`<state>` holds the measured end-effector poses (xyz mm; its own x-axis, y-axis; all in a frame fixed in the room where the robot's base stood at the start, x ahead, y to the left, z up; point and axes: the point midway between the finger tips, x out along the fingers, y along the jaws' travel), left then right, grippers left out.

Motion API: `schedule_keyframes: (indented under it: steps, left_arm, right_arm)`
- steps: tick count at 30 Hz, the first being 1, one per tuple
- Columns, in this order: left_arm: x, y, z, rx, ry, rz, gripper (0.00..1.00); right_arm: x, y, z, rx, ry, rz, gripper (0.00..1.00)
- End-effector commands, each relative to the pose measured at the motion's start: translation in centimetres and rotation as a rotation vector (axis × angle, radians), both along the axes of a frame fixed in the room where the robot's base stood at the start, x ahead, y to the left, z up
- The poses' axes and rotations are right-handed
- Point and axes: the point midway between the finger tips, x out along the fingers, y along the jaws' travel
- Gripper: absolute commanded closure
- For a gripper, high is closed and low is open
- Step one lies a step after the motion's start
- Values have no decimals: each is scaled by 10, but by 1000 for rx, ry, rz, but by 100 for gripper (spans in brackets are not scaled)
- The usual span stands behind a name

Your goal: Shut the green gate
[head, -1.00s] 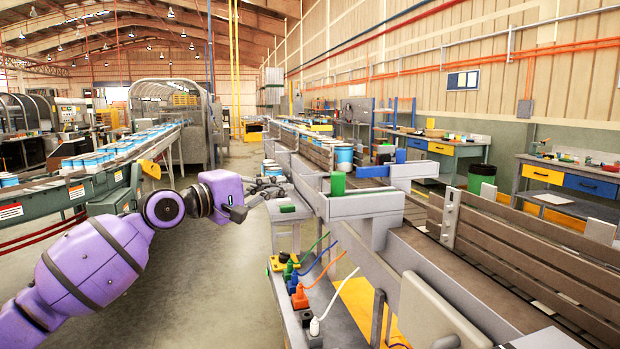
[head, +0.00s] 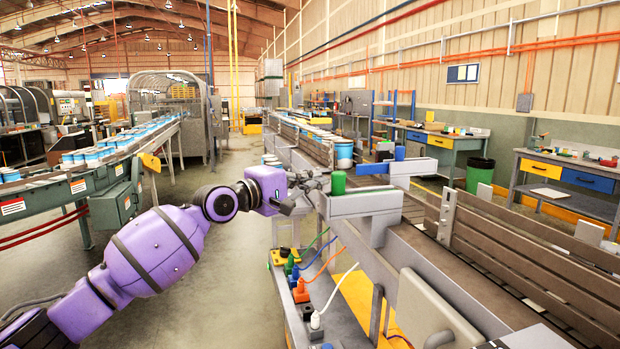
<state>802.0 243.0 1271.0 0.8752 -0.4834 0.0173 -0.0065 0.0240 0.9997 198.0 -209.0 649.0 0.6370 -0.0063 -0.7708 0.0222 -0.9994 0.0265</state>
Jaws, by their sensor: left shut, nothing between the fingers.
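A green cylinder (head: 338,183) stands upright on a grey housing (head: 365,204) on the left side of the roller line. A gate plate with a green edge is not clearly visible now; my left gripper and wrist cover the spot left of the housing. My left gripper (head: 317,182) is shut and empty, just left of the green cylinder and close to the housing's left end. I cannot tell whether it touches anything there. My right gripper is not in view.
A blue bar (head: 371,169) and a blue cylinder (head: 400,153) sit farther back on the line. White-and-blue tubs (head: 344,155) stand on the conveyor. Open floor lies left of the line.

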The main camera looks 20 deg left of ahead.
Motion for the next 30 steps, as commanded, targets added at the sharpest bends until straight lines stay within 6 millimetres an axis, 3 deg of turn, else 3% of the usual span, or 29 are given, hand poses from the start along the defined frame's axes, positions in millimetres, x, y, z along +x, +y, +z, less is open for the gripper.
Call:
schedule_keyframes:
  steps: [9, 14, 30]
  left_arm:
    - [27, -43, 10, -7, -7, -3, 100]
    - [40, -61, 5, -4, -3, -2, 100]
    - [43, -65, 1, 0, 0, -1, 100]
  right_arm:
    - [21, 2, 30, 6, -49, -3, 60]
    - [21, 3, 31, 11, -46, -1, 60]
    - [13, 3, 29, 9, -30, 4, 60]
